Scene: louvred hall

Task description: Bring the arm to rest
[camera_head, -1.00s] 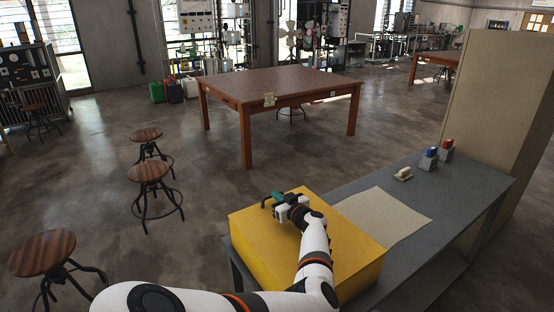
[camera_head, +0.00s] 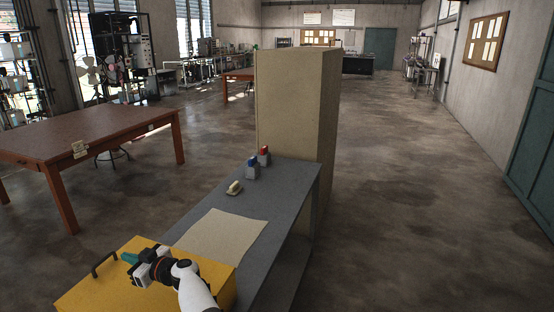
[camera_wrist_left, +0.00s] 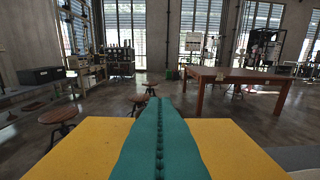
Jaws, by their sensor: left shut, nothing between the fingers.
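My left gripper (camera_head: 130,258) is over the yellow box (camera_head: 85,292) at the bottom left of the head view. Its teal fingers also show in the left wrist view (camera_wrist_left: 160,125), pressed together with nothing between them, pointing out over the yellow top (camera_wrist_left: 80,150). A black handle (camera_head: 104,264) stands on the box just left of the fingertips. I cannot tell how high the fingers are above the box. My right gripper is not in view.
The grey table (camera_head: 285,205) bears a beige sheet (camera_head: 222,238), a small cream object (camera_head: 234,188), and blue-topped (camera_head: 252,169) and red-topped (camera_head: 264,156) items. A tall beige cabinet (camera_head: 290,120) stands behind. Open floor (camera_head: 420,220) lies to the right; a brown table (camera_head: 90,135) stands left.

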